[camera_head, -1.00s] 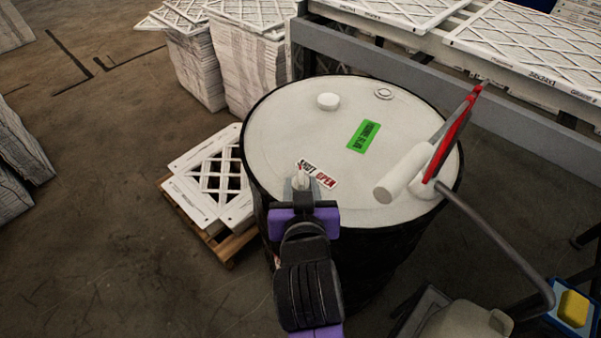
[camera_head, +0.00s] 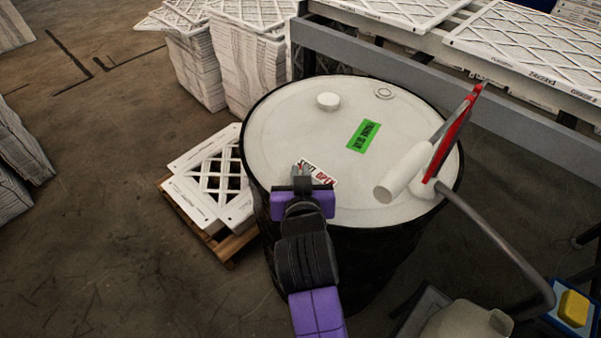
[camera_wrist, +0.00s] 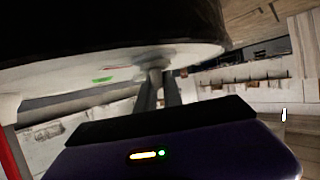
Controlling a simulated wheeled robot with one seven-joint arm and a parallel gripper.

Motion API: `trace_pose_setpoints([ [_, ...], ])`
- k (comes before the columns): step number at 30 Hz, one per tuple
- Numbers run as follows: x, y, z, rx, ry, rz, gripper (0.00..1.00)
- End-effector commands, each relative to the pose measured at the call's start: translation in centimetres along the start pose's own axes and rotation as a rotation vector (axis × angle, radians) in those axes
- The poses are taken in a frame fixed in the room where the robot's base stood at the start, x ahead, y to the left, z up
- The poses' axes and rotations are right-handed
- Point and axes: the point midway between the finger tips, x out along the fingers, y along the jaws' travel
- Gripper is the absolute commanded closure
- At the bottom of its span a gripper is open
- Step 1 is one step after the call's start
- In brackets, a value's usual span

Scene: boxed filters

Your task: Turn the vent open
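The drum (camera_head: 400,235) is black with a white lid and stands upright. The vent (camera_wrist: 154,66) is a small pale knob at the lid's near edge, beside a SHUT/OPEN label (camera_head: 322,176). In the head view my gripper hides most of the vent and part of the word SHUT. My gripper (camera_head: 302,176) is at the vent; in the wrist view its two fingers (camera_wrist: 158,80) stand close on either side of the knob and look shut on it. Which way the vent points is hidden.
A hand pump with a red lever (camera_head: 455,135) and a white cylinder (camera_head: 403,173) rises from the lid's right side. A white cap (camera_head: 328,101) sits at the back. Filter frames on a pallet (camera_head: 235,245) lie left of the drum. A grey-railed table (camera_head: 400,70) stands behind.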

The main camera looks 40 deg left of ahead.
Motion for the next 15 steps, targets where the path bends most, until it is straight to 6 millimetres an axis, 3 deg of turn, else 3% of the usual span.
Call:
trace_pose_setpoints([
  [15,0.03,-0.24,0.03,0.041,0.001,0.108,1.0],
])
